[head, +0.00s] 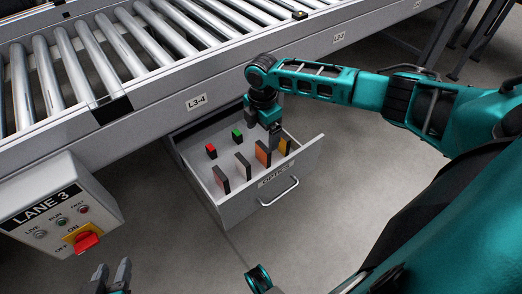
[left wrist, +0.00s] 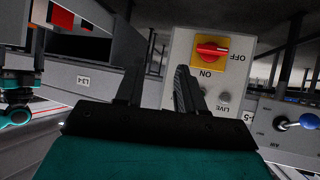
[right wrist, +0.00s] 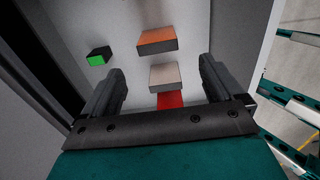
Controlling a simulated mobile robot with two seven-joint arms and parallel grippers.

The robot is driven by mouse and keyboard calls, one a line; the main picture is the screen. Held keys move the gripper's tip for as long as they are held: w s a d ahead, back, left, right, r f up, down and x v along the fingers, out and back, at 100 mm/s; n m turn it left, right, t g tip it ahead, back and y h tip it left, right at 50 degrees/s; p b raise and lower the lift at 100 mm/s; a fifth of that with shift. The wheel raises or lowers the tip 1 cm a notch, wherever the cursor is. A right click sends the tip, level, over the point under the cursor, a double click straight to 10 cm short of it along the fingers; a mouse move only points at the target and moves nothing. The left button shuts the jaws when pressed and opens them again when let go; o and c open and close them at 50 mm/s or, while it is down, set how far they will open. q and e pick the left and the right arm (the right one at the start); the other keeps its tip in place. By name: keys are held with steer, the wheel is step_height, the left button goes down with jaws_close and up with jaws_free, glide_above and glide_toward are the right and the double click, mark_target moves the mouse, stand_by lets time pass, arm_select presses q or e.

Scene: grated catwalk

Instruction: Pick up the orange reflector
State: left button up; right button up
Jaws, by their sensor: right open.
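The orange reflector (head: 262,153) stands upright in the open drawer, in a row with other flat pieces. In the right wrist view, the orange reflector (right wrist: 157,40) is above a pale block, beyond my fingertips. My right gripper (head: 273,131) is over the drawer, close to the orange reflector at its back right. In its own view, the right gripper (right wrist: 160,85) has its fingers wide apart with nothing gripped. My left gripper (head: 112,270) is low at the bottom left of the head view, away from the drawer. Its fingers (left wrist: 158,85) are apart and empty.
The drawer (head: 308,160) also holds a pale block (head: 243,166), a red-faced block (head: 221,179), a yellowish block (head: 284,146), and small red (head: 211,151) and green (head: 237,135) pieces. A roller conveyor (head: 150,104) runs above. A control box (head: 60,205) stands left.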

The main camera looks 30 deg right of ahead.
mark_target(263, 147)
step_height(263, 147, down, 6)
steer(key=shift+r+b, duration=0.1)
steer(key=shift+b, duration=0.75)
steer(key=f, duration=0.1)
steer(key=f+b, duration=0.2)
steer(key=shift+w+d+f, duration=0.1)
steer(key=shift+d+f, duration=0.2)
steer(key=shift+f, duration=0.55)
steer(key=c, duration=1.1)
